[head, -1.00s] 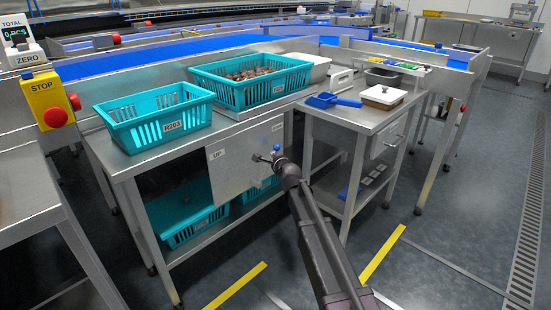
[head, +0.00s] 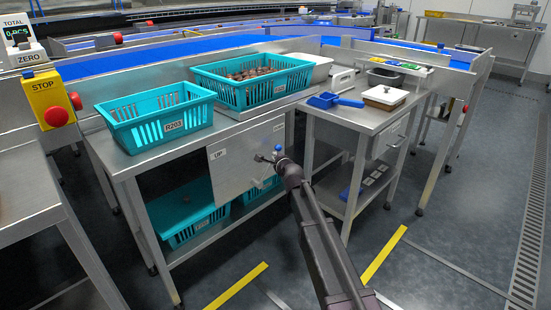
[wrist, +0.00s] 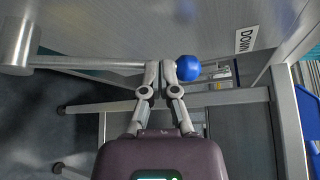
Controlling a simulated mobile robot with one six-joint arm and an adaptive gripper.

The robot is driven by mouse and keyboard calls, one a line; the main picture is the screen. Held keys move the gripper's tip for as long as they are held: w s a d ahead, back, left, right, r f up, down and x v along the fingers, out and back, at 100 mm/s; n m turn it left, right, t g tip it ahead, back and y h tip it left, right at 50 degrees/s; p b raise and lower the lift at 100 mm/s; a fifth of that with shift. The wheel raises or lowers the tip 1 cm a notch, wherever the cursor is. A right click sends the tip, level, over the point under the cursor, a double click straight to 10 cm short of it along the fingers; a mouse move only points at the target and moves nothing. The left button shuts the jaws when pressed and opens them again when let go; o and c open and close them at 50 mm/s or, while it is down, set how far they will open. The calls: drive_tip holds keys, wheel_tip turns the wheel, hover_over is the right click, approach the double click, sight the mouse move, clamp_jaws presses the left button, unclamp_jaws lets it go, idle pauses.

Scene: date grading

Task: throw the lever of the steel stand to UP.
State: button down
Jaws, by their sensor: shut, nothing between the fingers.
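The steel stand shows a front panel (head: 235,168) with an UP label (head: 218,154) on its left. The lever is a thin steel rod (wrist: 95,63) with a blue ball knob (wrist: 188,68). It runs from a round steel hub (wrist: 18,45), with the knob near the DOWN label (wrist: 246,38). The knob also shows in the head view (head: 277,149). My gripper (wrist: 161,68) is shut with its fingertips at the rod, right beside the knob, and holds nothing. Whether the fingertips touch the rod is not clear.
Teal crates (head: 160,122) stand on the stand's top, one with dates (head: 252,78). More crates sit on the shelf below. A side table (head: 375,118) with a blue scoop (head: 335,100) stands close to the right. Floor is open at the front right.

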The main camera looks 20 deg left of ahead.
drive_tip(key=s+d+r+p, duration=0.1)
drive_tip(key=s+d, duration=0.3)
drive_tip(key=d, duration=0.4)
drive_tip(key=shift+s, duration=0.4)
drive_tip(key=shift+d, duration=0.1)
idle(0.4)
drive_tip(key=s+d+f+n+g+h+p, duration=0.1)
drive_tip(key=s+d+f+n+g+h, duration=0.15)
drive_tip(key=d, duration=0.65)
drive_tip(key=s+d+f+n+g+h+p, duration=0.15)
drive_tip(key=s+d+n, duration=0.25)
drive_tip(key=d, duration=0.5)
drive_tip(key=s+d+f+n+g+h+p, duration=0.2)
drive_tip(key=s+d+f+n+g, duration=0.1)
drive_tip(key=d, duration=0.6)
drive_tip(key=s+d+f+n+g+h+p, duration=0.1)
drive_tip(key=s+d+n+g, duration=0.4)
drive_tip(key=s+d, duration=0.9)
drive_tip(key=d+h+p, duration=0.1)
drive_tip(key=d+h, duration=0.1)
drive_tip(key=d, duration=0.2)
drive_tip(key=shift+s+f+h, duration=0.2)
drive_tip(key=shift+s+h, duration=0.2)
